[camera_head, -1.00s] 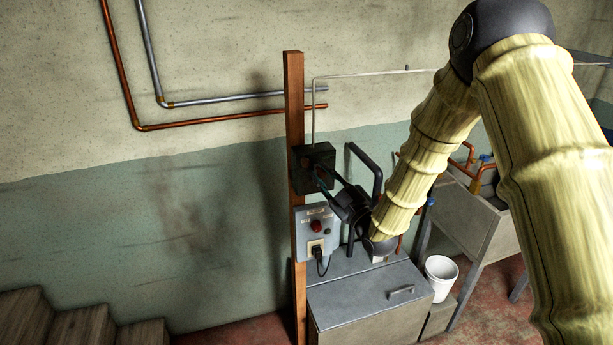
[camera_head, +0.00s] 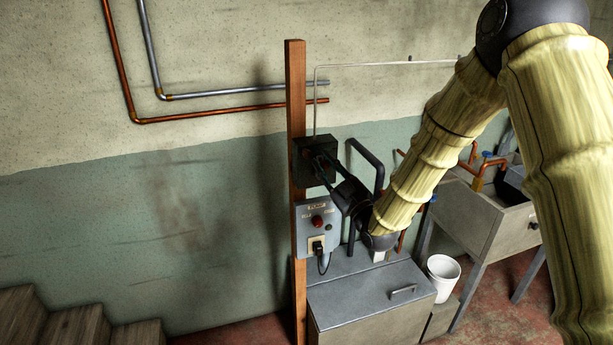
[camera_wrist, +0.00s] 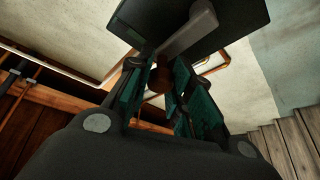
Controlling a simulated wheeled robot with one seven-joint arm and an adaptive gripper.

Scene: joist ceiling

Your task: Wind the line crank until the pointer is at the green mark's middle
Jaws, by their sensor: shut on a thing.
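The line crank's dark box (camera_head: 303,160) is fixed to the wooden post. My gripper (camera_head: 322,163) reaches the box from the lower right. In the wrist view my gripper (camera_wrist: 162,84) has its teal-padded fingers on either side of a brown crank knob (camera_wrist: 157,77), shut on it. The fingers hide part of the knob.
A pump switch box (camera_head: 318,232) with a red knob and plug sits just below. A dark bent pipe (camera_head: 372,160) stands close to the right of my gripper. A grey metal cabinet (camera_head: 370,290), white bucket (camera_head: 443,278) and sink (camera_head: 485,220) are lower right. Steps (camera_head: 70,325) are lower left.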

